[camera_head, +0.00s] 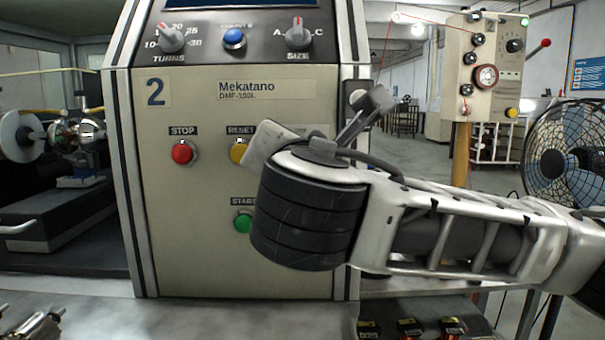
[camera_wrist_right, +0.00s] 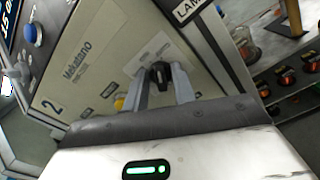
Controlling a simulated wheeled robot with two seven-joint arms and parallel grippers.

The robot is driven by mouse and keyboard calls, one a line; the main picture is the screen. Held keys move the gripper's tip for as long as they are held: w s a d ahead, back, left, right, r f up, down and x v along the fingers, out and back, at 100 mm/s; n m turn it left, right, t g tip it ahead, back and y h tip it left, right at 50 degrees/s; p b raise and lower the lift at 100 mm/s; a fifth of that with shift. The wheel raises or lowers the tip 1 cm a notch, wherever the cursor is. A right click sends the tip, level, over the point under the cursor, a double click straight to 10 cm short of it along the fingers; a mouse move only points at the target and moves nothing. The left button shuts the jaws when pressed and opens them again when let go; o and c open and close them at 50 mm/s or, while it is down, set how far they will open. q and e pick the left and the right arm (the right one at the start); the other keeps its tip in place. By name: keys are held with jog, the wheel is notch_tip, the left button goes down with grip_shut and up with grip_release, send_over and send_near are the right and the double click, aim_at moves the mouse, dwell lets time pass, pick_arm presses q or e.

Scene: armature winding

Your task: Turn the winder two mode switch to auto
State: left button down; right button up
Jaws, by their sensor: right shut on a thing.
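The mode switch (camera_wrist_right: 160,74) is a black knob on a pale label plate on the beige front panel of winder 2 (camera_head: 200,240). My right gripper (camera_wrist_right: 165,78) has its two grey fingers on either side of the knob, closed on it. The setting of the switch cannot be read, as the fingers and the small blurred label hide it. In the head view my right arm comes in from the right across the panel and hides the switch. My left gripper is not in view.
The panel also bears a red stop button (camera_head: 182,152), a yellow reset button (camera_head: 239,151), a green start button (camera_head: 243,221) and turns (camera_head: 171,38) and size (camera_head: 298,34) dials. A fan (camera_head: 565,155) stands at the right. A grey ledge runs below the panel.

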pick_arm(q)
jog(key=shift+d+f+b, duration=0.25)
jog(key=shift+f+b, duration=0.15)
jog(key=shift+b, duration=0.5)
pick_arm(e)
jog(key=m, duration=0.3)
jog(key=shift+d+f, duration=0.1)
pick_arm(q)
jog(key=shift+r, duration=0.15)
pick_arm(e)
jog(key=o, duration=0.6)
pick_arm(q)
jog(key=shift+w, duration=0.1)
pick_arm(e)
jog(key=shift+o, duration=0.2)
